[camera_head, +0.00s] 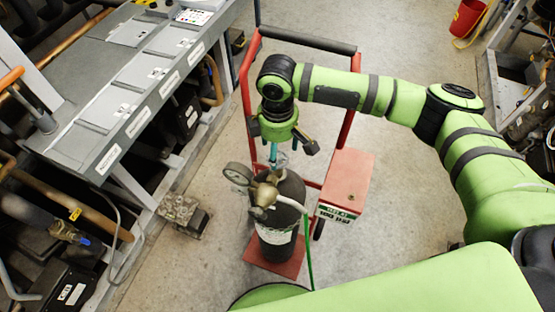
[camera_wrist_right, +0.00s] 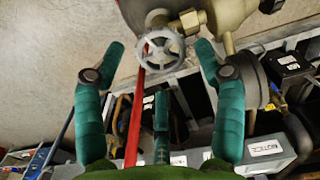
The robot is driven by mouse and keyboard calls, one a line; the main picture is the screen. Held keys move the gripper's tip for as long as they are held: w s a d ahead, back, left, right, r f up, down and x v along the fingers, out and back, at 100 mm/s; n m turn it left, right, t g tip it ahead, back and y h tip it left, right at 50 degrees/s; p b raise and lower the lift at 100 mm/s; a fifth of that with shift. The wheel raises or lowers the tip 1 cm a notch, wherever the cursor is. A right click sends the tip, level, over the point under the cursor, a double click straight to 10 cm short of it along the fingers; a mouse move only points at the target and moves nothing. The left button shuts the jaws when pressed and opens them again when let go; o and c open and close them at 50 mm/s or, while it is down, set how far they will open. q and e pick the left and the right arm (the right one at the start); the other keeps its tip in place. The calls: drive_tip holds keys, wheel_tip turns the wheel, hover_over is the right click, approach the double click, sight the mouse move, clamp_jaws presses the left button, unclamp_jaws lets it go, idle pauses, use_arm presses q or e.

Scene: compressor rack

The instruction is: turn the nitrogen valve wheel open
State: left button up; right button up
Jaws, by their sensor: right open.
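The nitrogen valve wheel (camera_wrist_right: 160,55) is a small light-grey handwheel with spokes at the top of the wrist view. It sits on the brass valve (camera_wrist_right: 188,20) of a dark gas cylinder (camera_head: 277,215). In the head view the wheel (camera_head: 281,160) is small and partly hidden by my gripper. My right gripper (camera_head: 274,153) points down just above the cylinder's top. In the wrist view its teal fingers are spread, one on each side of the wheel and a third below it, with visible gaps. It holds nothing. My left gripper is not in view.
The cylinder stands on a red cart (camera_head: 268,266) with a black-topped handle (camera_head: 308,41). A round gauge (camera_head: 238,173) and green hose (camera_head: 308,255) are close to the valve. A red box (camera_head: 347,179) is at right, the grey rack (camera_head: 110,80) at left. Floor behind is clear.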

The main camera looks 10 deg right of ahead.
wheel_tip(320, 180, down, 3)
drive_tip(key=b, duration=0.2)
drive_tip(key=shift+s+r+b, duration=0.1)
drive_tip(key=shift+r+b, duration=0.05)
drive_tip(key=shift+b, duration=0.15)
use_arm(q)
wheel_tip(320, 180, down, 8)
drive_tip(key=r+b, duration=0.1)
drive_tip(key=b, duration=0.3)
use_arm(e)
drive_tip(key=m, duration=0.5)
drive_tip(key=r+p, duration=0.1)
drive_tip(key=p, duration=0.2)
drive_tip(key=shift+r+m, duration=0.15)
drive_tip(key=shift+m, duration=0.25)
drive_tip(key=m+p, duration=0.7)
drive_tip(key=p, duration=0.3)
drive_tip(key=shift+f+m+p, duration=0.35)
drive_tip(key=shift+m+p, duration=0.15)
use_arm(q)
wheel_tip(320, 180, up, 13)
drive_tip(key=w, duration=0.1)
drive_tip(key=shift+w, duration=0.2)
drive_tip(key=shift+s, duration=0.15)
use_arm(e)
drive_tip(key=c, duration=0.9)
